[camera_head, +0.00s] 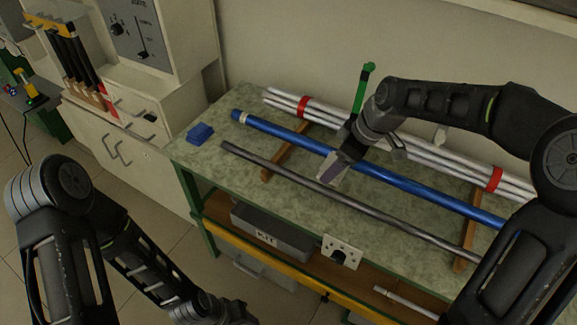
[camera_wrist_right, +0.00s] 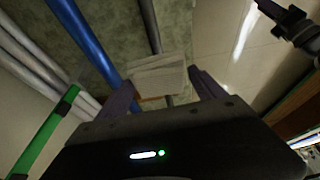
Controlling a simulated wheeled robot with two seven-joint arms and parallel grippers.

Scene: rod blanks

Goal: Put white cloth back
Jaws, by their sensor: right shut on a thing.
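My right gripper (camera_head: 335,172) is over the bench, above the gap between the blue rod (camera_head: 390,177) and the dark grey rod (camera_head: 340,200). Its two fingers (camera_wrist_right: 163,92) show in the right wrist view, shut on the white cloth (camera_wrist_right: 158,78), a pale folded block between them. The cloth covers part of the dark grey rod in that view; I cannot tell whether it touches it. In the head view the cloth is mostly hidden by the gripper. My left arm reaches down to the bottom edge of the head view, its wrist end (camera_head: 225,311) dark and unclear.
A folded blue cloth (camera_head: 200,133) lies at the bench's left end. White rods with red bands (camera_head: 303,106) lie along the back. Wooden supports (camera_head: 285,153) carry the rods. A green upright post (camera_head: 362,90) stands behind my right gripper. A grey box (camera_head: 270,232) sits on the shelf below.

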